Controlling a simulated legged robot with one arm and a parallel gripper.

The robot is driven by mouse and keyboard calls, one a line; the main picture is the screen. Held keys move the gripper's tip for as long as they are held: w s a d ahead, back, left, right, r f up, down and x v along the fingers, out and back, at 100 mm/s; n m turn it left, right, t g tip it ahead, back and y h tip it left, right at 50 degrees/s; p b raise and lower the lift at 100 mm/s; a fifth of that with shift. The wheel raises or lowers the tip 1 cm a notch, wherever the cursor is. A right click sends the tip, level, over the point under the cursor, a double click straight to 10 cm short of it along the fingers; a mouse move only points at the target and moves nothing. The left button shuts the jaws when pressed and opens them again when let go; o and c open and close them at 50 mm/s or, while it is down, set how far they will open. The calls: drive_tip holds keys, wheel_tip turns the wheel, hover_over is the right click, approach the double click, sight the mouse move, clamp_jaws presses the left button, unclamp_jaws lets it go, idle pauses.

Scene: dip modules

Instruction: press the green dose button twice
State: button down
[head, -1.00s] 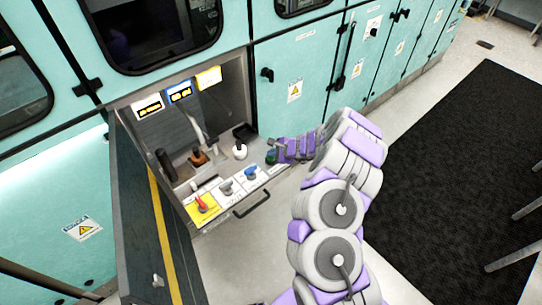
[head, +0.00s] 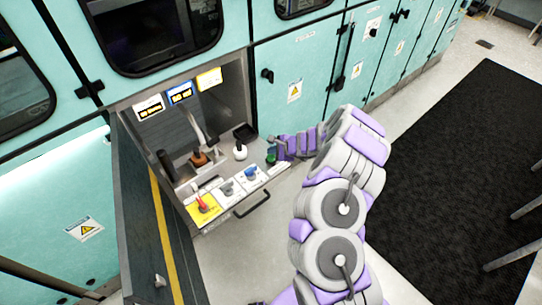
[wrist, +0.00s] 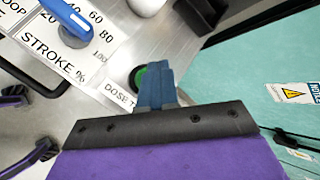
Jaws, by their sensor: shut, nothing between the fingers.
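The green dose button (wrist: 139,78) shows in the wrist view as a green round top in a dark ring, beside the label "DOSE". My shut, empty fingers (wrist: 157,82) cover its right part. I cannot tell whether the fingertips touch it. In the head view the green button (head: 271,157) is at the right end of the panel, and my gripper (head: 277,149) is right beside and over it.
A blue lever knob (wrist: 66,14) on a "STROKE %" dial is left of the button. A red-handled valve on a yellow plate (head: 204,207) and a white bottle (head: 240,151) are nearby. A black drawer handle (head: 252,205) juts out in front. An open dark door (head: 150,220) stands on the left.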

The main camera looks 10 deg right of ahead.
sight(273, 157)
drive_tip(key=shift+r+p, duration=1.7)
drive_tip(key=shift+r, duration=0.9)
idle(0.7)
